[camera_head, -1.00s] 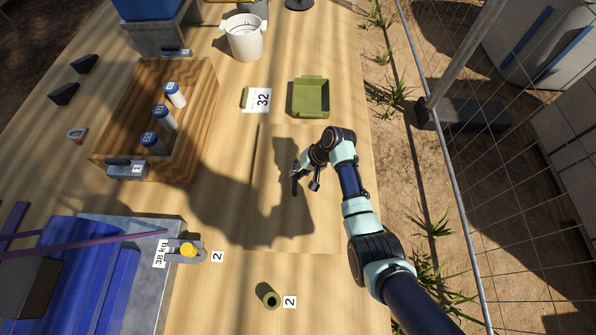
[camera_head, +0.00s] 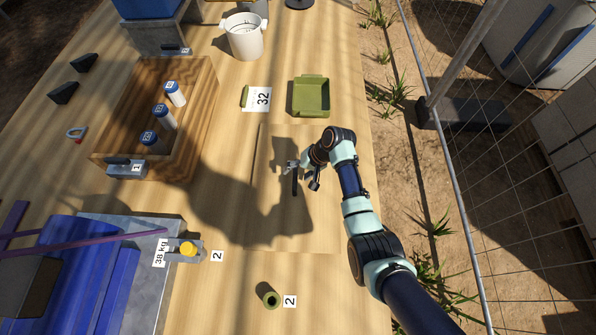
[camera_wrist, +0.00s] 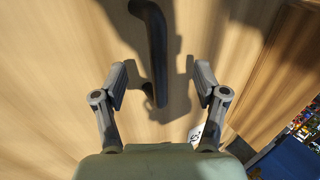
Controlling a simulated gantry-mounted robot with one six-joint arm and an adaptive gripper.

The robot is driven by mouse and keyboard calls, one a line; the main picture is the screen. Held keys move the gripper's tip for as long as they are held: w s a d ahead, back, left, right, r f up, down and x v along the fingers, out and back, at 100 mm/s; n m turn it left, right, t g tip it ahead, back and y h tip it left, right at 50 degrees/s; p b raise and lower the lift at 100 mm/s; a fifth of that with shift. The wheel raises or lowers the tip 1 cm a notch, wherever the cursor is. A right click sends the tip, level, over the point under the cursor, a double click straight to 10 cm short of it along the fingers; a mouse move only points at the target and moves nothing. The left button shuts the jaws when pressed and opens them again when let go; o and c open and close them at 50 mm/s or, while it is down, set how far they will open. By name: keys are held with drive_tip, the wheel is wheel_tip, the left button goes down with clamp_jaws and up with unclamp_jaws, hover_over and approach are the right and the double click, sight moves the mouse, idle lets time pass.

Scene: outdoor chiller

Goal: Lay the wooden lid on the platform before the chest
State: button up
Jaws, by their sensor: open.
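The wooden lid (camera_head: 312,228) appears as a flat, pale panel lying on the wooden surface to the right of the chest. Its dark bar handle (camera_head: 295,183) stands out on it. The wooden chest (camera_head: 205,100) is open at the top and holds several white bottles with blue caps. My gripper (camera_head: 301,174) is over the lid at the handle. In the wrist view the handle (camera_wrist: 157,50) runs between the spread fingers of my gripper (camera_wrist: 161,83), with a gap on each side. The platform under the lid is hard to tell apart from it.
A green tray (camera_head: 311,98) and a card marked 32 (camera_head: 258,99) lie beyond the lid. A white pot (camera_head: 244,38) stands farther back. A wire fence (camera_head: 455,180) runs along the right.

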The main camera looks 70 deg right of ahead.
drive_tip(key=p+v, duration=0.7)
idle(0.3)
drive_tip(key=v, duration=1.2)
